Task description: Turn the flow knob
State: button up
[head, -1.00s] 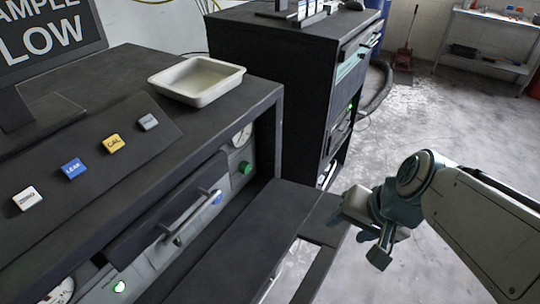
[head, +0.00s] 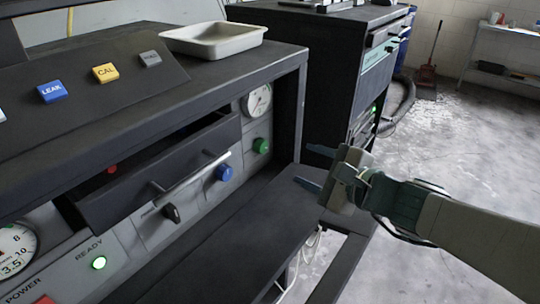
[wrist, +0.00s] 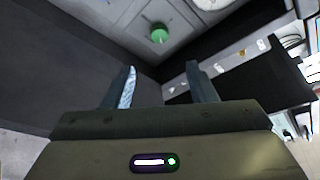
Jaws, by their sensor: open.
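The panel under the dark bench top carries a green knob (head: 261,146), a blue knob (head: 224,173) and a black lever-like knob (head: 172,213). I cannot read which one is the flow knob. My gripper (head: 314,168) is open and empty, to the right of the green knob, with its fingers pointing left toward the panel. In the wrist view the green knob (wrist: 159,33) lies beyond my gripper's fingertips (wrist: 161,68), roughly between them and apart from them.
A round gauge (head: 257,101) sits above the green knob. A white tray (head: 212,41) rests on top.

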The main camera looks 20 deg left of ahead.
aim_at(264, 148)
jog(key=b+x, duration=0.2)
jog(key=x, duration=1.1)
jog(key=shift+w+a, duration=0.15)
jog(key=shift+c, duration=0.3)
jog(key=c, duration=0.9)
